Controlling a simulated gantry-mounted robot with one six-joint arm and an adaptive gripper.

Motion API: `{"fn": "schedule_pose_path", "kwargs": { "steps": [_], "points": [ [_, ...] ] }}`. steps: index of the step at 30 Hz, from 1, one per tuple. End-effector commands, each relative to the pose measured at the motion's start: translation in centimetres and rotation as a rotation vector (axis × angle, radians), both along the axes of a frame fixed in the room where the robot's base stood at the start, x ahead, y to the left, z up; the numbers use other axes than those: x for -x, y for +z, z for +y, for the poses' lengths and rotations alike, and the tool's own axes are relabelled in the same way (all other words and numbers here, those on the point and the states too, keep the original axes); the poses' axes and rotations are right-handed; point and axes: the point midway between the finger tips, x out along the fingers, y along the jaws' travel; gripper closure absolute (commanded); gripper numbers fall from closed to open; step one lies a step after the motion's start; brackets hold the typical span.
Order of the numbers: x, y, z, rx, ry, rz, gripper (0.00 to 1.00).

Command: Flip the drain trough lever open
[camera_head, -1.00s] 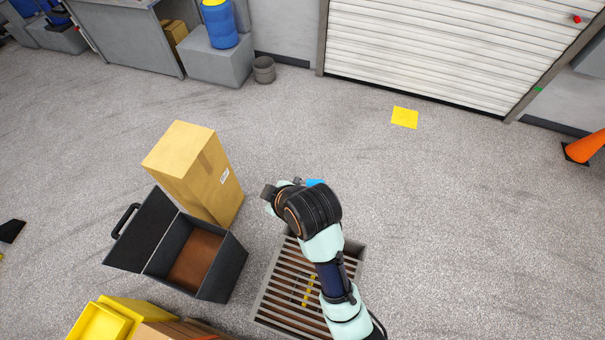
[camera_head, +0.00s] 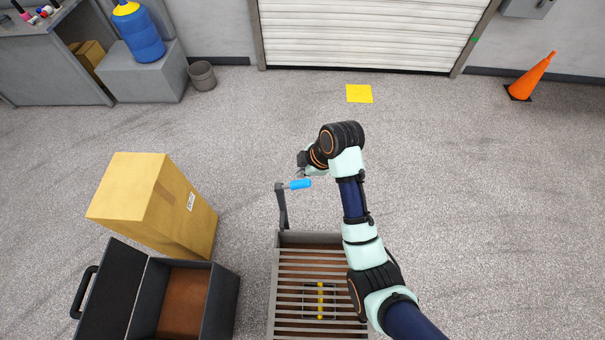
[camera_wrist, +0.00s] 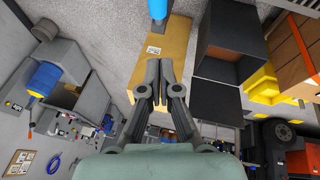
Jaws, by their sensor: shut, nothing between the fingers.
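The handle also shows at the top edge of the wrist view (camera_wrist: 158,8), beyond my fingertips. My gripper (camera_head: 300,173) is just above the handle in the head view, small and partly hidden by the wrist. In the wrist view my gripper's fingers (camera_wrist: 159,70) are together and empty, apart from the handle.
A tall cardboard box (camera_head: 155,205) and an open black case (camera_head: 220,305) stand left of the trough. Several yellow pieces lie in a row in the grate. A yellow floor square (camera_head: 359,93) and an orange cone (camera_head: 532,76) are farther back. Floor right of my arm is clear.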

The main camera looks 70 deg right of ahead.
Motion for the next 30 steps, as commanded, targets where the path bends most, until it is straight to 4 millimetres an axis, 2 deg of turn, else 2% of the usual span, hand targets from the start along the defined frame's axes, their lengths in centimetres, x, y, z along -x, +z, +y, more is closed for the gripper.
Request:
{"fn": "schedule_pose_path", "kwargs": {
  "steps": [3, 11, 15, 21, 30],
  "points": [
    [-0.9, -2.6, -0.1, -0.003, 0.001, 0.003, 1.00],
    [-3.1, -7.8, -0.5, -0.002, 0.002, 0.002, 1.00],
    [-2.4, -9.7, -1.4, 0.000, -0.002, 0.002, 1.00],
    [-1.9, -10.9, -2.0, 0.001, -0.001, 0.000, 1.00],
    [-1.9, -11.0, -2.0, 0.001, -0.001, 0.000, 1.00]
  ]
}}
